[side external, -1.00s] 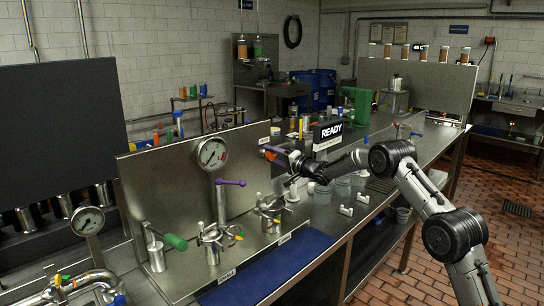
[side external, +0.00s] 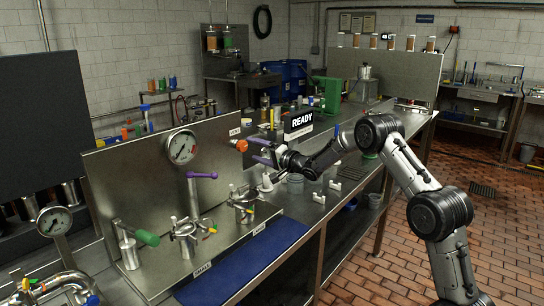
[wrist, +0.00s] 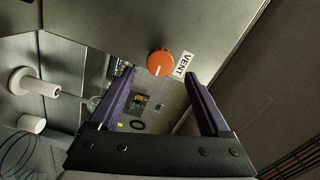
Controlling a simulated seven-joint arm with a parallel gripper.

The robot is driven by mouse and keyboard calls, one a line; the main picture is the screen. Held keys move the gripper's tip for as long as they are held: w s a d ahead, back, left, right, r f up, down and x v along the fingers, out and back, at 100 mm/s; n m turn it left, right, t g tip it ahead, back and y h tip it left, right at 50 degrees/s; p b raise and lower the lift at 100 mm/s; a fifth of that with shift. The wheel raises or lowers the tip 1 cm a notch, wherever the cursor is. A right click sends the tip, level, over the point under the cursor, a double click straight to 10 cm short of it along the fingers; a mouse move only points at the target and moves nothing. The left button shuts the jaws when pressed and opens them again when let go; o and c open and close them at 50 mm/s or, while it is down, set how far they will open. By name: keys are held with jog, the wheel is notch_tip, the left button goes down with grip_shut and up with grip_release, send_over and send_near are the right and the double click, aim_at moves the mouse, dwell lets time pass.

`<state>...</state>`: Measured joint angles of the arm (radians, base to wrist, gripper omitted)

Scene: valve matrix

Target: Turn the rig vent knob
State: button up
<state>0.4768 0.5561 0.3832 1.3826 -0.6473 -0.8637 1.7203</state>
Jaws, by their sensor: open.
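The round orange vent knob (side external: 241,145) sits on the upright steel panel, near its right end. In the wrist view the knob (wrist: 159,63) has a white mark pointing down and slightly left, beside a white label reading VENT (wrist: 183,66). My gripper (side external: 257,151) is open, its purple fingers pointing at the knob with a small gap between tips and knob. In the wrist view the gripper (wrist: 160,72) has its fingers spread wide and empty. The knob shows between and just beyond the fingertips, a little above their middle.
A dial gauge (side external: 181,147), a purple-handled valve (side external: 202,176) and a green-handled valve (side external: 146,238) stand left along the panel. A black READY sign (side external: 299,121) stands behind my gripper. White fittings (side external: 335,185) lie on the bench. A blue mat (side external: 245,265) lies in front.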

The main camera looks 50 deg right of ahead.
jog(key=s, duration=0.7)
jog(key=shift+s, duration=0.3)
jog(key=s+a+r+n+t+y, duration=0.1)
jog(key=s+a+r+n, duration=0.1)
jog(key=a+r, duration=0.65)
jog(key=s+a+r+n+t+y, duration=0.1)
jog(key=s+a+r, duration=0.35)
jog(key=r, duration=0.75)
jog(key=s+a+r+n+g+h, duration=0.2)
jog(key=s+a, duration=0.4)
jog(key=s, duration=0.3)
jog(key=s+a+f+n+g, duration=0.2)
jog(key=s+f+n+g, duration=0.2)
jog(key=s+f, duration=0.7)
jog(key=s+a+f+n+g, duration=0.1)
jog(key=s+f+n+g, duration=0.4)
jog(key=s+f+g, duration=0.3)
jog(key=s+f, duration=0.3)
jog(key=s, duration=0.4)
jog(key=shift+s+a, duration=0.35)
